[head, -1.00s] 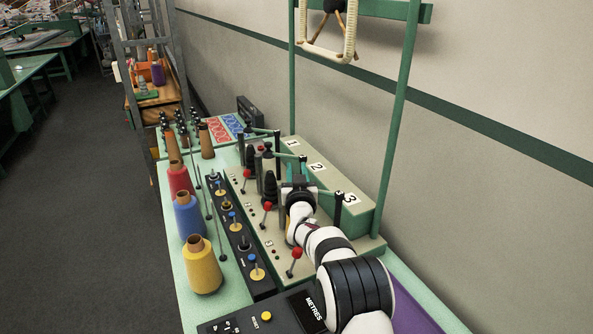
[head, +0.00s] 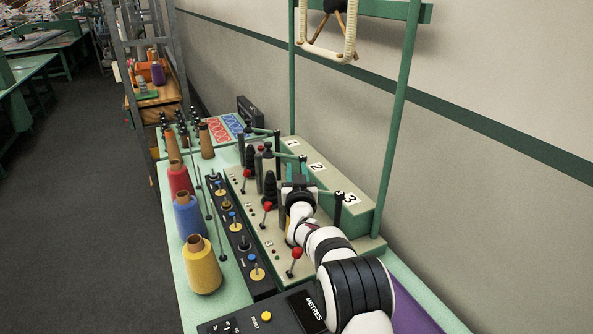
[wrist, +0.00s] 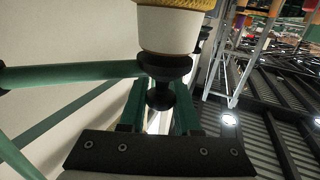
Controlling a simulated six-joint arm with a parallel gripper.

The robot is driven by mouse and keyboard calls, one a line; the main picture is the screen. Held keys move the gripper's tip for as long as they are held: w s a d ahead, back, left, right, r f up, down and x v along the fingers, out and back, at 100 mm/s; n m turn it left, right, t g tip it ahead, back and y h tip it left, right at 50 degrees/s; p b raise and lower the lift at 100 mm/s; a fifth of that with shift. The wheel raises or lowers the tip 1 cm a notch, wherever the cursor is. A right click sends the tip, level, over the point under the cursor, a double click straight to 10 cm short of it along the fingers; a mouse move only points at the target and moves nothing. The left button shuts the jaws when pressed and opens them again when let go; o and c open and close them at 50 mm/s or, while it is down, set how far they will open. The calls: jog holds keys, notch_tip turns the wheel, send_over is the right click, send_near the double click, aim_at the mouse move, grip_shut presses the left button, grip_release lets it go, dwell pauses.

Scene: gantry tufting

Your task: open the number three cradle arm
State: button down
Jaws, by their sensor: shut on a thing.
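The number three cradle arm is a green bar (head: 325,191) with a black post (head: 339,204) at its right end, beside the label 3 (head: 351,198). In the wrist view the green bar (wrist: 75,73) comes in from the left to a black knob (wrist: 162,92). My gripper (head: 298,188) is at the bar's left end and covers the knob in the head view. In the wrist view my gripper's green fingers (wrist: 160,110) are shut on the knob.
The labels 1 and 2 (head: 316,167) mark the other stations on the beige unit. Red-knobbed levers (head: 297,253) stand along its front. Yellow (head: 203,268), blue (head: 189,218) and red yarn cones stand at left. A green frame post (head: 398,120) rises behind my arm.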

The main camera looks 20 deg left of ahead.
jog(key=shift+w+d+r+m+t+h, duration=0.1)
jog(key=shift+w+d+m+t+h, duration=0.2)
jog(key=shift+w+m+h, duration=0.7)
jog(key=shift+w+d+f+m+t+h, duration=0.15)
jog(key=shift+w+d+m+h, duration=0.35)
jog(key=shift+h, duration=0.9)
jog(key=shift+w+d+r+m+t+h, duration=0.15)
jog(key=shift+w+d+m+t+h, duration=0.1)
jog(key=shift+w+m+h, duration=0.8)
jog(key=shift+s+n, duration=0.2)
jog(key=shift+n, duration=0.05)
jog(key=c, duration=0.6)
grip_release()
jog(key=s, duration=1.5)
jog(key=shift+s+a, duration=0.25)
jog(key=shift+s, duration=0.15)
